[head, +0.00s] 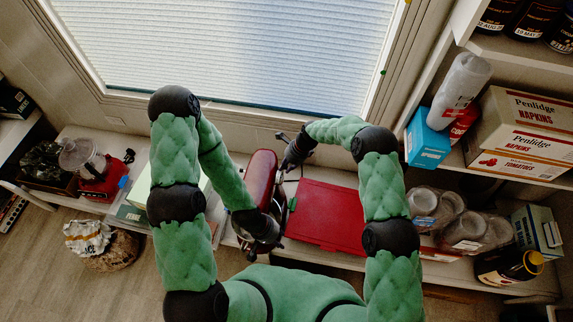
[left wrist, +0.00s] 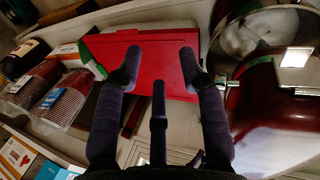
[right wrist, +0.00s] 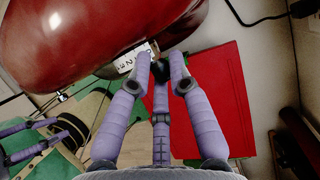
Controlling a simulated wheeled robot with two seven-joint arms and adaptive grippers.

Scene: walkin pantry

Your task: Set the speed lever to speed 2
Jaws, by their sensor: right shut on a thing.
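The red stand mixer (head: 262,172) stands on the counter below the window, and its glossy red head (right wrist: 100,35) fills the upper left of the right wrist view. A white speed label (right wrist: 132,60) with partly hidden numbers is on the mixer's side. My right gripper (right wrist: 161,66) is shut on the small black speed lever knob (right wrist: 160,72) beside that label. Which number the lever stands at is hidden by my fingers. My left gripper (left wrist: 160,65) is open and empty, its fingers spread, next to the mixer's shiny steel bowl (left wrist: 245,45).
A red board (head: 325,212) lies flat to the right of the mixer. A red-based appliance (head: 98,180) is on the left. The window (head: 230,50) is behind, and a cord (right wrist: 255,18) runs near the mixer.

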